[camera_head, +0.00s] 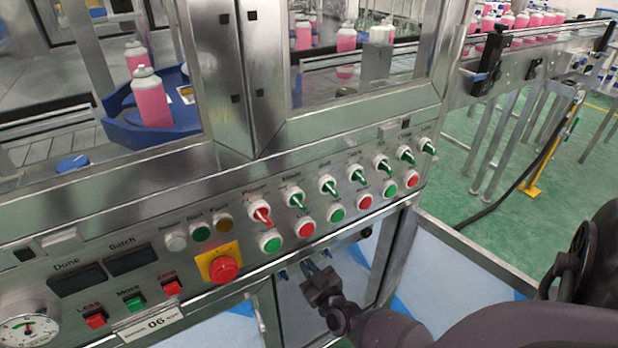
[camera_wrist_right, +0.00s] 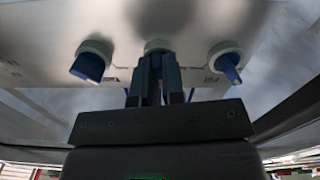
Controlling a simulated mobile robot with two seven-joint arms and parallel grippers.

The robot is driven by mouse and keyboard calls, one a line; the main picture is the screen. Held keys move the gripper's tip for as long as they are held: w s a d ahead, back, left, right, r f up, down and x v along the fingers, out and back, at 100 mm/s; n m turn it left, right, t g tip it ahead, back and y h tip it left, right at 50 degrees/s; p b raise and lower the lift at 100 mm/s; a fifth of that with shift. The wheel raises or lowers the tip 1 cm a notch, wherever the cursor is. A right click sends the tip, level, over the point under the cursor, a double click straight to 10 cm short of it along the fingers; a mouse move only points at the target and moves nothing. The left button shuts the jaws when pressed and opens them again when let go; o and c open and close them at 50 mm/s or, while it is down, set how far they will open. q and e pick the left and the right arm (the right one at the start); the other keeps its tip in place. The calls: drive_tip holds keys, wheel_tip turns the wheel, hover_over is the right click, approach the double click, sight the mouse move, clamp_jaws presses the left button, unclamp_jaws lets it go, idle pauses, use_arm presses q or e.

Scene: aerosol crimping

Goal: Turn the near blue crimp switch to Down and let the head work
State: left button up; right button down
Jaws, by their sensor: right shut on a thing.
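In the right wrist view three blue switches with white collars sit in a row on a pale panel. The left one (camera_wrist_right: 88,64) and the right one (camera_wrist_right: 227,66) are free, each with its lever tilted. My right gripper (camera_wrist_right: 156,78) is shut on the middle blue switch (camera_wrist_right: 156,46); the fingers hide most of its lever. In the head view my right gripper (camera_head: 312,277) is low at the machine's front, below the main button panel, and blue switch parts (camera_head: 283,275) show beside it. The switch labels cannot be read. My left gripper is not in view.
The steel panel above carries green and red switches, push buttons, a red emergency stop (camera_head: 224,269) and a gauge (camera_head: 28,330). Pink cans (camera_head: 150,98) stand behind the windows. A conveyor (camera_head: 540,45) runs at the upper right. Green floor is open at the right.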

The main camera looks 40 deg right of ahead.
use_arm(q)
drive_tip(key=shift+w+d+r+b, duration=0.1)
drive_tip(key=shift+b, duration=0.25)
use_arm(e)
drive_tip(key=m, duration=1.1)
drive_tip(key=shift+d+f, duration=0.1)
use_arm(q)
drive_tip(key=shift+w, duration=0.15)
use_arm(e)
drive_tip(key=c, duration=1.2)
unclamp_jaws()
